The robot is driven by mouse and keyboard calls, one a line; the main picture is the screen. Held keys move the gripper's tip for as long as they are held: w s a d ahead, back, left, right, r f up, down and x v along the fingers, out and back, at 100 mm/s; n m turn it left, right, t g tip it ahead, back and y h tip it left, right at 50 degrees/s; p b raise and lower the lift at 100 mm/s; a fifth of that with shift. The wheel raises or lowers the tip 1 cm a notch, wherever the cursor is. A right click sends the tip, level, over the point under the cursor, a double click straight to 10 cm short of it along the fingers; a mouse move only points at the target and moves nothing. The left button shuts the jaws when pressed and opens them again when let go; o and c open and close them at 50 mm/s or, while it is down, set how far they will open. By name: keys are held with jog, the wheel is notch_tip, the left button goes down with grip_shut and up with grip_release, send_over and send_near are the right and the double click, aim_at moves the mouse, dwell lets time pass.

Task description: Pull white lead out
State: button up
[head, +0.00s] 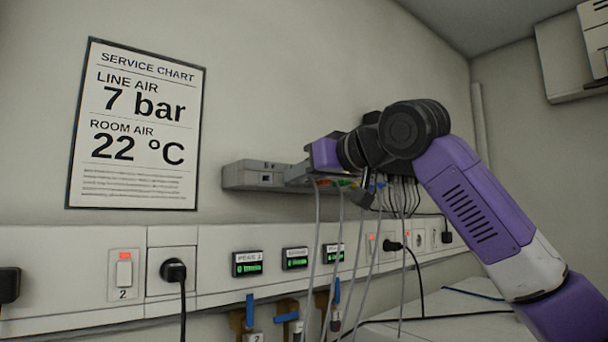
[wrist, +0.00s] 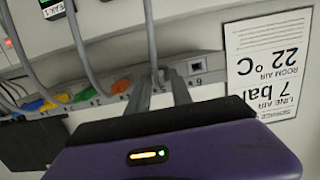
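In the wrist view, a grey cable (wrist: 150,45) runs down to the rack strip and ends between my gripper's (wrist: 161,80) two dark fingers. The fingers stand apart on either side of its end, at the strip's face. The plug there is mostly hidden, so I cannot see its colour or whether the fingers touch it. In the head view, my gripper (head: 325,158) is at the rack (head: 252,175), and its fingertips are hard to make out. No plug is clearly white in either view.
Orange (wrist: 121,86), green (wrist: 84,95) and yellow (wrist: 34,105) plugs sit along the strip, with cables hanging close by. A service chart (head: 136,125) hangs on the wall to the left. Below are a wall trunking with a black plug (head: 174,270) and small displays (head: 247,263).

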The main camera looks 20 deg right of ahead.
grip_shut()
jog(key=shift+c, duration=1.2)
grip_release()
grip_shut()
jog(key=shift+s+d, duration=0.1)
jog(key=shift+s, duration=0.1)
jog(key=shift+s+d+b, duration=0.1)
jog(key=shift+s+b, duration=0.25)
jog(key=shift+s, duration=0.1)
jog(key=shift+f+b+v, duration=0.15)
jog(key=shift+b+v, duration=0.2)
jog(key=shift+v, duration=0.6)
jog(key=shift+f+b+v, duration=0.15)
jog(key=shift+b+v, duration=0.2)
jog(key=shift+v, duration=0.55)
jog(key=f+b+v, duration=0.1)
jog(key=b+v, duration=0.1)
jog(key=v, duration=0.4)
jog(key=shift+r, duration=0.1)
